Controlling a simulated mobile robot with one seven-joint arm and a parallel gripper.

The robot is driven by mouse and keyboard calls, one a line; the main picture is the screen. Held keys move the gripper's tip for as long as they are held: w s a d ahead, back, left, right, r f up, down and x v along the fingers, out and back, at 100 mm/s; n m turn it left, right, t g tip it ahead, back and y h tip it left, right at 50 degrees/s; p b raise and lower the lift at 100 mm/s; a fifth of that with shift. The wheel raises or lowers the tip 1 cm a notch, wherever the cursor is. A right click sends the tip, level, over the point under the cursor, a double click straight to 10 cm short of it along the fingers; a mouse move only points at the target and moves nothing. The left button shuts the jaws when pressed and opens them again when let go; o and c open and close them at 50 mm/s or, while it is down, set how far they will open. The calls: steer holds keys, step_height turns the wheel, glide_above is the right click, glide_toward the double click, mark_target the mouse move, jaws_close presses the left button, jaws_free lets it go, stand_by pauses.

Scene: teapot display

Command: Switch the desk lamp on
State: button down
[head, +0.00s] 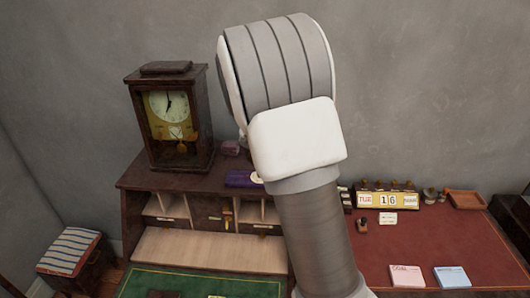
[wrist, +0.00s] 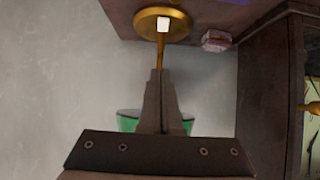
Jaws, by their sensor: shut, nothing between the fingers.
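The desk lamp shows in the wrist view, upside down: a round brass base (wrist: 146,22) on the dark wooden top, a thin brass stem, and a green shade (wrist: 127,123) partly hidden behind my gripper. A small white square (wrist: 163,24) sits over the brass base; I cannot tell for sure whether it is the switch. My gripper (wrist: 160,72) is shut and empty, its fingertips overlapping the stem below the base in the picture. I cannot tell whether they touch it. In the head view my arm hides the gripper and most or all of the lamp.
A wooden clock (head: 178,118) stands on the desk's upper shelf, left of my arm; its case (wrist: 268,100) fills the right of the wrist view. A pinkish box (wrist: 216,41) lies near the lamp. A purple item (head: 243,179) lies at the shelf's front. A calendar (head: 388,199) stands right.

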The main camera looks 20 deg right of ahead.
steer(key=x, duration=0.9)
steer(key=shift+w+d+f, duration=0.1)
steer(key=shift+w+f, duration=0.05)
steer(key=f, duration=0.2)
steer(key=shift+w+d+f+b, duration=0.15)
steer(key=shift+w+f+b, duration=0.1)
steer(key=shift+w+b, duration=0.1)
steer(key=shift+w+f, duration=0.15)
steer(key=shift+f, duration=0.7)
steer(key=shift+w+d+f+b, duration=0.1)
steer(key=shift+w+f+b, duration=0.15)
steer(key=shift+f+b, duration=0.2)
steer(key=shift+r, duration=0.15)
